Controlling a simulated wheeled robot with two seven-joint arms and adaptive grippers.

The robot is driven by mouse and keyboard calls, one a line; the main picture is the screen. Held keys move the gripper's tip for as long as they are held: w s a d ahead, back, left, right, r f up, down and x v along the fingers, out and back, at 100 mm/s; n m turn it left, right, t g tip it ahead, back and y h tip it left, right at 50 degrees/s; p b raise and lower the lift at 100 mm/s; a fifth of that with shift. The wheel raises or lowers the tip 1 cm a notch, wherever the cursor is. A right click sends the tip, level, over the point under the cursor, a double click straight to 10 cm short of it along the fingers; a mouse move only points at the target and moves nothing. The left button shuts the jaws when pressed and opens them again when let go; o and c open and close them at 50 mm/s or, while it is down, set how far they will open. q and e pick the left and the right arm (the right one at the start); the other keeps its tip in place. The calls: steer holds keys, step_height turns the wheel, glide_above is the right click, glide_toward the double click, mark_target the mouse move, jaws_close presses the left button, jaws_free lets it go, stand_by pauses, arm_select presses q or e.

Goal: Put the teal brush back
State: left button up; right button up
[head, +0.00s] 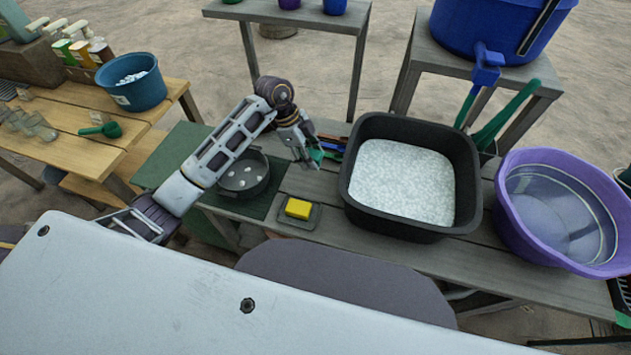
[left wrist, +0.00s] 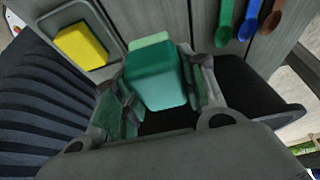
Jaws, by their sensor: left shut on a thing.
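My left gripper (head: 308,157) reaches over the grey slatted bench, between the dark round pan and the black tub. In the left wrist view, my left gripper (left wrist: 160,95) is shut on a teal block-shaped thing (left wrist: 157,82), which I take to be the teal brush. Its bristles cannot be made out, and the fingers hide its sides. I cannot tell whether it touches the bench. My right gripper is not in view.
A yellow sponge (head: 298,208) lies in a small grey tray (head: 285,226). Green (left wrist: 225,22), blue (left wrist: 248,28) and brown (left wrist: 272,20) spoons lie beside my gripper. The dark pan (head: 262,186) and black tub (head: 410,231) flank it. A purple basin (head: 520,240) stands right.

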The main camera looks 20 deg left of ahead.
arm_select(q)
steer(key=shift+f, duration=0.6)
step_height(320, 180, down, 4)
steer(key=shift+f, duration=0.5)
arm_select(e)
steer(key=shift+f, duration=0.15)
arm_select(q)
steer(key=shift+f, duration=0.1)
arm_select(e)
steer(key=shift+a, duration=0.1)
